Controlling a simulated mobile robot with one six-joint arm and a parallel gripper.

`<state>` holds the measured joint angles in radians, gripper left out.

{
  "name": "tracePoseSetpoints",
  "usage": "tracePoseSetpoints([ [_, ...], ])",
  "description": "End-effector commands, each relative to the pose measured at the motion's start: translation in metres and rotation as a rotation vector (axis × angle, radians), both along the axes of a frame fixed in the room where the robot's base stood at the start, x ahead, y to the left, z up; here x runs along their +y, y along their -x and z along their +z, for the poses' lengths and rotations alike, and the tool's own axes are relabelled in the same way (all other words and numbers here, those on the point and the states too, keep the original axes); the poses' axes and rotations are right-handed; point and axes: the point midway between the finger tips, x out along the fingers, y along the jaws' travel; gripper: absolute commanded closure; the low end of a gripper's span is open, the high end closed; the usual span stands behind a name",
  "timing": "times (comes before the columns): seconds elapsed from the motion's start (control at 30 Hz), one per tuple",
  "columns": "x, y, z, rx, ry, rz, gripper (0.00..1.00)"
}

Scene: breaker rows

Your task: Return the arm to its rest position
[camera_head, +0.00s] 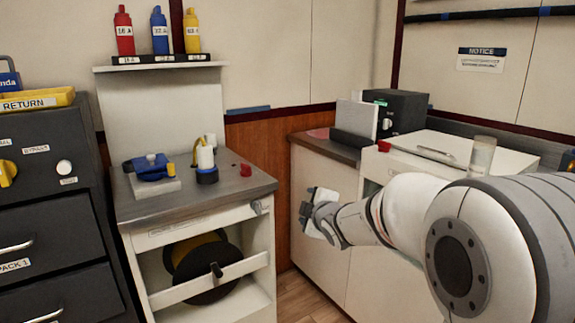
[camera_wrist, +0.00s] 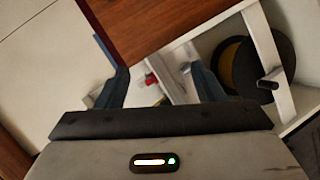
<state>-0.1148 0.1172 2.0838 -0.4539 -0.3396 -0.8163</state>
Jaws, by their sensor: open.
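My gripper (camera_head: 310,214) is at the end of my white and grey arm, which reaches in from the right in the head view. It hangs in the gap between the left workbench and the right counter, below the bench tops. In the wrist view my gripper (camera_wrist: 158,80) shows two blue-grey fingers spread apart. No held thing shows between them; a red piece and part of the white bench lie beyond.
A reel (camera_head: 205,262) sits below. The right counter (camera_head: 325,150) bears a black box (camera_head: 403,108) and a clear cup (camera_head: 482,155). A dark drawer cabinet (camera_head: 45,228) stands left.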

Motion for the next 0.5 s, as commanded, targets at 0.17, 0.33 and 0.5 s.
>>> tracePoseSetpoints([
  [0.17,-0.046,0.056,0.058,0.232,-0.156,-0.238,0.38],
  [0.33,-0.077,0.122,0.089,0.449,-0.315,-0.473,0.38],
  [0.5,-0.097,0.199,0.118,0.658,-0.474,-0.713,0.38],
])
